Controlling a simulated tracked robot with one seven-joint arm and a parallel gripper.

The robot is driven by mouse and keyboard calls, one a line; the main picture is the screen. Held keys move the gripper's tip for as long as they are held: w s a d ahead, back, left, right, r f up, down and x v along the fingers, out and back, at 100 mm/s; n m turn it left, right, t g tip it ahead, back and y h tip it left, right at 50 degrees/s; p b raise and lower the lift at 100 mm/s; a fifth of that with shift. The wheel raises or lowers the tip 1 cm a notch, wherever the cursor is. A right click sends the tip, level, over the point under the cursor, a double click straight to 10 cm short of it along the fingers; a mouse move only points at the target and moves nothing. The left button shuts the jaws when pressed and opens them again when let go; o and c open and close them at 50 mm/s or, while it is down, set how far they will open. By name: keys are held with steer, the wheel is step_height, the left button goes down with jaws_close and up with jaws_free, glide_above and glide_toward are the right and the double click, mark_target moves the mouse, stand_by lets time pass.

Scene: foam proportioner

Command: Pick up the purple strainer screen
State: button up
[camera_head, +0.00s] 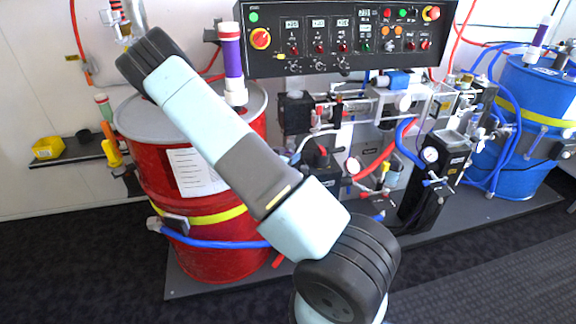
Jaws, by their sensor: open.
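I cannot pick out the purple strainer screen for certain. A similar purple and white cylinder (539,35) stands on the blue drum (512,155) at the far right. I cannot tell whether either is the screen. My arm rises from the bottom centre to the upper left, across the front of the red drum. My gripper does not show; the visible arm ends in a dark joint near the upper left.
A black control panel (345,38) hangs above the pumps, valves and hoses. A small wall shelf (72,152) at left bears a yellow bin (47,147) and a dark cup (83,135). A blue hose (215,243) runs low around the red drum. The dark floor in front is clear.

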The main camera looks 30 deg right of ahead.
steer(key=shift+c, duration=0.2)
steer(key=c, duration=1)
steer(key=shift+r, duration=0.1)
